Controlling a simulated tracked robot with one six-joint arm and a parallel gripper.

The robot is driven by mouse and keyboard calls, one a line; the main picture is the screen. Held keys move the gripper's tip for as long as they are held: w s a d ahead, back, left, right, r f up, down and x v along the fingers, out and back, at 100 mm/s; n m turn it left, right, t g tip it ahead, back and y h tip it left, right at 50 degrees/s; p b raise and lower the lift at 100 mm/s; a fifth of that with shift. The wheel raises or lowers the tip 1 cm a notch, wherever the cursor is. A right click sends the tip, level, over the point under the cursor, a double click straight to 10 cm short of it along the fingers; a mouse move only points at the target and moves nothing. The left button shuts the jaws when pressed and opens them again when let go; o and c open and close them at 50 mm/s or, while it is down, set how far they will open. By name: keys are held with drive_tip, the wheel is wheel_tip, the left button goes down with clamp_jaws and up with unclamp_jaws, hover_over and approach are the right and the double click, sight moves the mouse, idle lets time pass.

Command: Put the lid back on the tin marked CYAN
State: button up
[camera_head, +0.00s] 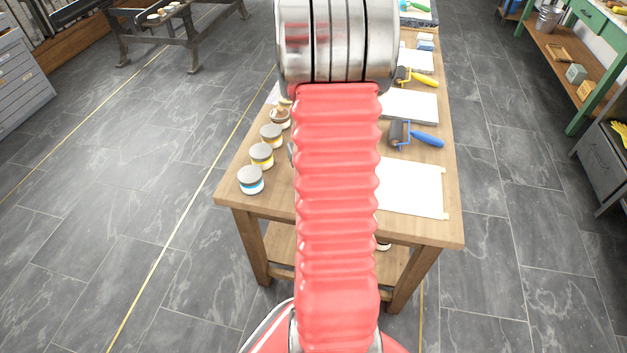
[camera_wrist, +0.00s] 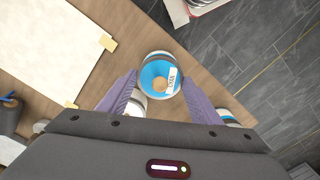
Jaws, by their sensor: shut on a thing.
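In the wrist view, my gripper (camera_wrist: 159,82) has its two purple fingers on either side of a round silver-rimmed piece with a blue face and tan centre, which looks like the lid (camera_wrist: 155,69). A white label with dark lettering, too small to read surely, shows at its right. I cannot tell whether a tin is directly under it. In the head view, my own red arm hides the gripper and the held piece. A blue-banded tin (camera_head: 250,181) with a grey top stands upright at the table's near left corner.
Yellow-banded tins (camera_head: 261,156) and others line the left edge of the wooden table (camera_head: 411,231). A white sheet (camera_head: 411,188), a blue-handled roller (camera_head: 424,138) and a yellow-handled roller (camera_head: 424,80) lie on the right.

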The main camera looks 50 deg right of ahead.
idle(0.8)
drive_tip(key=o, duration=1.6)
drive_tip(key=shift+r, duration=3.5)
drive_tip(key=shift+c, duration=0.5)
clamp_jaws()
drive_tip(key=shift+f, duration=2.35)
